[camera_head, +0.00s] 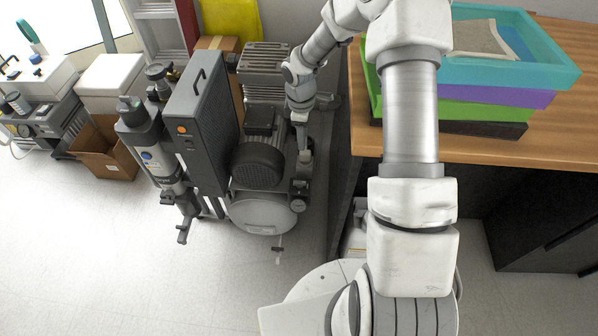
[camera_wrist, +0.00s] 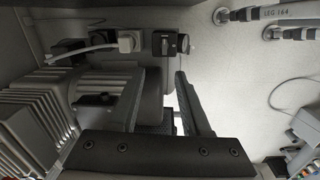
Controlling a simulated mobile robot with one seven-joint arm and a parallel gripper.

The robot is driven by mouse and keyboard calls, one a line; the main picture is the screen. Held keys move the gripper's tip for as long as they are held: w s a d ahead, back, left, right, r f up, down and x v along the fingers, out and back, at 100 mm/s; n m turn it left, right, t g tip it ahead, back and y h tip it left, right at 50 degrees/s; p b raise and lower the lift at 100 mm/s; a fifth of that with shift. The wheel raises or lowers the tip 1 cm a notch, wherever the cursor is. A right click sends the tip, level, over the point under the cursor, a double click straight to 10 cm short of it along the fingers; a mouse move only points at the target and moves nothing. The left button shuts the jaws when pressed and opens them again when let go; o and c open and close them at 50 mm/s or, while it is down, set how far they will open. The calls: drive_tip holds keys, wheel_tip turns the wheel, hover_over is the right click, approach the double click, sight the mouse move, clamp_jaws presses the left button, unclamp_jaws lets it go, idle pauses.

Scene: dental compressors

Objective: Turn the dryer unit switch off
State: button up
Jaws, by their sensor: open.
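My gripper (camera_wrist: 161,76) is open in the wrist view, its two dark fingers apart with nothing held between them. My arm reaches down behind the compressor's right side.
The compressor's ribbed motor (camera_wrist: 100,85) is close to the left finger. Plugs and a white cable (camera_wrist: 85,50) are left of the knob. Pipes (camera_wrist: 285,12) run at upper right. The wooden desk (camera_head: 480,148) with stacked trays (camera_head: 520,75) is at right.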

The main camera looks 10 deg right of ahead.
drive_tip(key=n, duration=0.1)
approach(300, 182)
wheel_tip(300, 182, down, 8)
drive_tip(key=b, duration=0.4)
drive_tip(key=shift+w+d+f, duration=0.1)
drive_tip(key=shift+w+f, duration=0.05)
drive_tip(key=shift+f, duration=0.1)
clamp_jaws()
